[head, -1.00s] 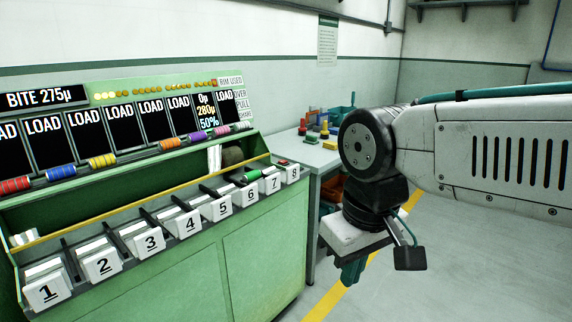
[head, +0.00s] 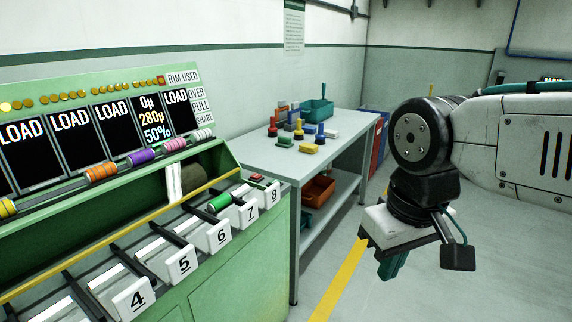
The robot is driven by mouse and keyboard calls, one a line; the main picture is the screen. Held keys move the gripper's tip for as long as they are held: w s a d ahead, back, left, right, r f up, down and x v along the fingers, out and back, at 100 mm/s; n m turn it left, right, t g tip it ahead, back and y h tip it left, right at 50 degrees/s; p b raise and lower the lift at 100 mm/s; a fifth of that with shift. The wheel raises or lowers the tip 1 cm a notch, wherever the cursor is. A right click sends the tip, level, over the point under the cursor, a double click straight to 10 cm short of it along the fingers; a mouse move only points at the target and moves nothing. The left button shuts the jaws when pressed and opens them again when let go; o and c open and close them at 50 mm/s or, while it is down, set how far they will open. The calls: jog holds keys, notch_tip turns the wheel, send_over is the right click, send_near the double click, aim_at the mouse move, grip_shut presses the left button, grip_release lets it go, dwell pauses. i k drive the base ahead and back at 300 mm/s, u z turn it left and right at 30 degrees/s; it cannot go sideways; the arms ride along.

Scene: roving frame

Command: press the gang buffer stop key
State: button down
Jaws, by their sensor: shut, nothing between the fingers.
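No key labelled as the gang buffer stop can be read. A small red-topped block (head: 257,177) sits at the right end of the green console (head: 215,295), behind the bay numbered 8 (head: 273,193); I cannot tell whether it is the stop key. My gripper (head: 390,268) points down over the floor at the right, well apart from the console. Its green fingers are shut and empty.
A grey table (head: 285,168) beyond the console holds coloured pieces and a teal bin (head: 317,110). An orange bin (head: 318,190) is on its lower shelf. A yellow line (head: 340,280) crosses clear floor right of the table.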

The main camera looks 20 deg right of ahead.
aim_at(256, 176)
jog(key=z, duration=0.1)
jog(key=i, duration=1.05)
jog(key=u, duration=0.15)
